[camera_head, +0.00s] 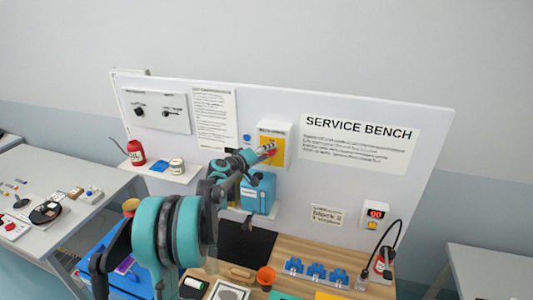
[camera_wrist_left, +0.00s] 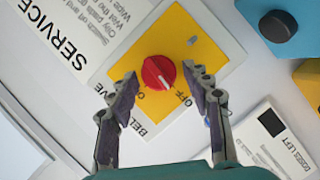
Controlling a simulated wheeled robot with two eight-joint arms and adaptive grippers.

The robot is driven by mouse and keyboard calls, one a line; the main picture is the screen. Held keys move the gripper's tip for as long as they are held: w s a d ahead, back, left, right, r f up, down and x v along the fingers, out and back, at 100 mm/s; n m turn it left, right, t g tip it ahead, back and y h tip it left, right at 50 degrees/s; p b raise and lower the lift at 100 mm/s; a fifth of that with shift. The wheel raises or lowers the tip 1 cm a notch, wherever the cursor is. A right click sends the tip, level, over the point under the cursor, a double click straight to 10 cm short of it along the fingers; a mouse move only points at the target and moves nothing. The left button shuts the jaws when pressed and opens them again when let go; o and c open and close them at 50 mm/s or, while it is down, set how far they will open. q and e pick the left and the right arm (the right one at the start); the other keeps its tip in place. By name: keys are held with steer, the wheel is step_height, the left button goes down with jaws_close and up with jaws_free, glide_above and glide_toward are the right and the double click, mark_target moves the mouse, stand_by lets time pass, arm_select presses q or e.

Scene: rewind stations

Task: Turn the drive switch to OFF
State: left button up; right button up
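The drive switch is a red round knob (camera_wrist_left: 157,71) on a yellow plate (camera_wrist_left: 212,62) fixed to a white box (camera_head: 276,127) on the service board. A white mark on the knob slants down and right in the wrist view, roughly towards the lettering OFF (camera_wrist_left: 183,103). My left gripper (camera_wrist_left: 160,85) is open, with one finger on each side of the knob. I cannot tell whether the fingers touch it. In the head view my left gripper (camera_head: 265,150) is in front of the plate and hides much of the knob. My right gripper is not in view.
A blue box (camera_head: 257,196) sits below the switch. The SERVICE BENCH sign (camera_head: 360,143) is to its right. A red oil can (camera_head: 136,152) stands on a shelf at left. A red display (camera_head: 375,214) and blue blocks (camera_head: 315,271) are at the right.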

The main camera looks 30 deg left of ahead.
arm_select(q)
steer(key=c, duration=0.7)
steer(key=shift+f+n+b, duration=0.25)
steer(key=shift+n+b, duration=0.25)
steer(key=shift+b, duration=0.4)
steer(key=shift+c, duration=0.2)
steer(key=shift+r, duration=0.15)
steer(key=o, duration=1.2)
steer(key=shift+c, duration=0.2)
steer(key=shift+s, duration=0.1)
steer(key=v, duration=1.2)
steer(key=shift+a+f, duration=0.15)
steer(key=shift+f, duration=0.05)
